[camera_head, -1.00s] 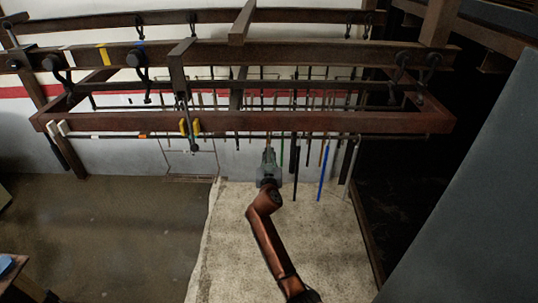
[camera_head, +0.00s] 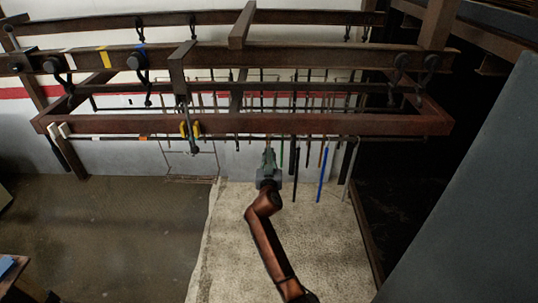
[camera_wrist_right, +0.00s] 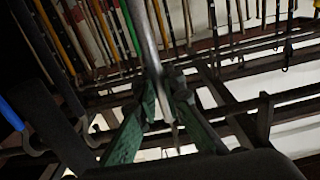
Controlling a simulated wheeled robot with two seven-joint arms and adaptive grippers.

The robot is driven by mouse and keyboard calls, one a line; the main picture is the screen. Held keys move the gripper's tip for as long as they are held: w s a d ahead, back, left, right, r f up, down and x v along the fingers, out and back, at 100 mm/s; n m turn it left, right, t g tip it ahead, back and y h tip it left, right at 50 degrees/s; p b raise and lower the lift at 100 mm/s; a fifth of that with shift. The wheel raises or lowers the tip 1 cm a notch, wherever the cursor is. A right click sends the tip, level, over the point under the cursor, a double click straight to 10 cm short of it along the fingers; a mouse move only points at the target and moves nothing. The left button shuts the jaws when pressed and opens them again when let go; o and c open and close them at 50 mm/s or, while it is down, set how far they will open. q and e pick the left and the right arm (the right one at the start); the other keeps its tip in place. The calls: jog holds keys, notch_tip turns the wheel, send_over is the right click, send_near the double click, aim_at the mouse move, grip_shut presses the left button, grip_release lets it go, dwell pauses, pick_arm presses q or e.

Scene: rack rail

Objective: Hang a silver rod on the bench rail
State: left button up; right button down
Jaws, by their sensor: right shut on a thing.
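My right gripper (camera_head: 268,153) is in front of the rack, just below its front beam. In the right wrist view, its two green fingers (camera_wrist_right: 163,103) are shut on a silver rod (camera_wrist_right: 146,42), which runs up from between the fingertips. In the head view the rod is too small to make out at the gripper. The bench rail (camera_head: 110,137) is a thin dark bar running under the reddish front beam (camera_head: 250,122). I cannot tell whether the held rod touches the rail. My left gripper is not in view.
Right of my gripper hang a black rod (camera_head: 294,175), a blue rod (camera_head: 321,175) and a grey hooked rod (camera_head: 350,163). A yellow-and-black clamp (camera_head: 190,130) is on the left. Several rods hang close together in the wrist view. The floor below is clear.

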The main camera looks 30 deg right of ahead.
jog(key=p+v, duration=0.1)
jog(key=v, duration=0.6)
dwell(0.5)
dwell(0.5)
